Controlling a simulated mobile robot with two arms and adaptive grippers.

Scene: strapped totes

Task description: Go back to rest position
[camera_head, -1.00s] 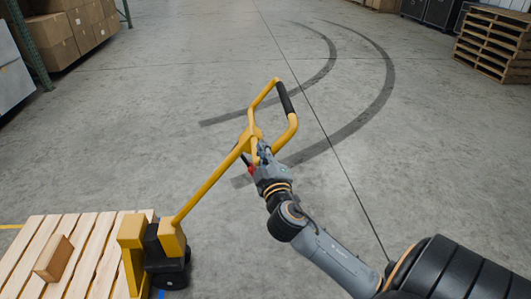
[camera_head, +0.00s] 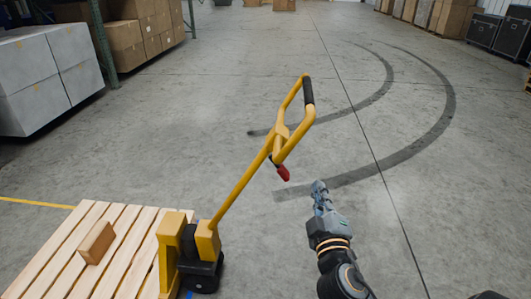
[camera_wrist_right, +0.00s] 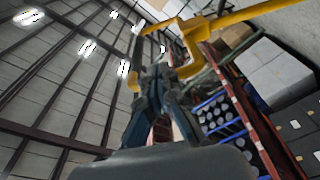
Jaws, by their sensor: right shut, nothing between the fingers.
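My right gripper (camera_head: 318,187) is shut and empty in the head view, pointing up and away, to the right of the pallet jack handle (camera_head: 281,147) and apart from it in the picture. It also shows in the right wrist view (camera_wrist_right: 160,75), fingers together, with the yellow handle (camera_wrist_right: 195,35) beyond them. The handle is yellow with a black grip and a red part below its loop. It leans up and right from the jack's base (camera_head: 190,250). My left gripper is not in view.
A wooden pallet (camera_head: 65,235) with a small brown block (camera_head: 97,242) lies at lower left. Grey boxes (camera_head: 50,70) and brown cartons (camera_head: 140,35) stand at upper left. Black cases (camera_head: 500,35) stand at upper right. The floor ahead is clear, with dark curved tyre marks.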

